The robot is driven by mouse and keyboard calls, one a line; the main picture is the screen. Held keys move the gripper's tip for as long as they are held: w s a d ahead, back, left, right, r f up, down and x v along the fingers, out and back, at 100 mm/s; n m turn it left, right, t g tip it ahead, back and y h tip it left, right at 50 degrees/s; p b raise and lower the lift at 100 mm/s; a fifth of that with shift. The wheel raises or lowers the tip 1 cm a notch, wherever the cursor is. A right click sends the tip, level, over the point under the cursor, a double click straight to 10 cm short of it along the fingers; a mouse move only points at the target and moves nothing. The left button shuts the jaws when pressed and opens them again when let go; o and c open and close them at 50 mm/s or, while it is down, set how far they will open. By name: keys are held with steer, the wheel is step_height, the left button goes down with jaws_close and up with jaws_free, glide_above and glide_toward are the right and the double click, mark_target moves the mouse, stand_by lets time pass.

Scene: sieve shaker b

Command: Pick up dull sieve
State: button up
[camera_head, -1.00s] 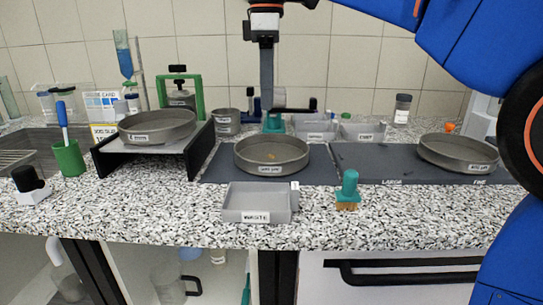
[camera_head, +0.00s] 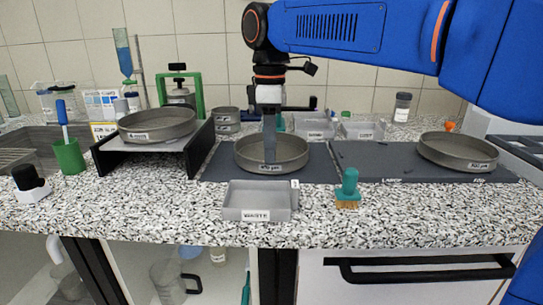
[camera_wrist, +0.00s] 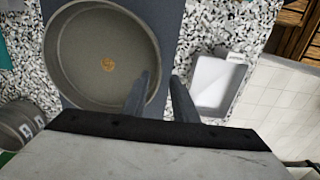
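Three round grey metal sieves show in the head view. One sieve (camera_head: 258,163) lies on the middle dark mat, one sieve (camera_head: 150,125) stands on a black-sided stand at left, and one sieve (camera_head: 455,155) lies on the right mat. I cannot tell from their look which is the dull one. My gripper (camera_head: 269,158) points down at the near side of the middle sieve. In the wrist view my gripper (camera_wrist: 159,77) is open, its fingers on either side of the wall of that sieve (camera_wrist: 75,65). Contact cannot be told. A small orange-brown mark shows inside it.
A grey waste tray (camera_head: 258,213) lies in front of the middle sieve, and a teal brush (camera_head: 348,188) stands to its right. A green cup (camera_head: 69,157) stands at left. Small grey trays (camera_head: 315,128) and a small pot (camera_head: 227,120) stand behind.

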steer(key=shift+f, duration=0.95)
jaws_close()
steer(key=shift+r, duration=0.1)
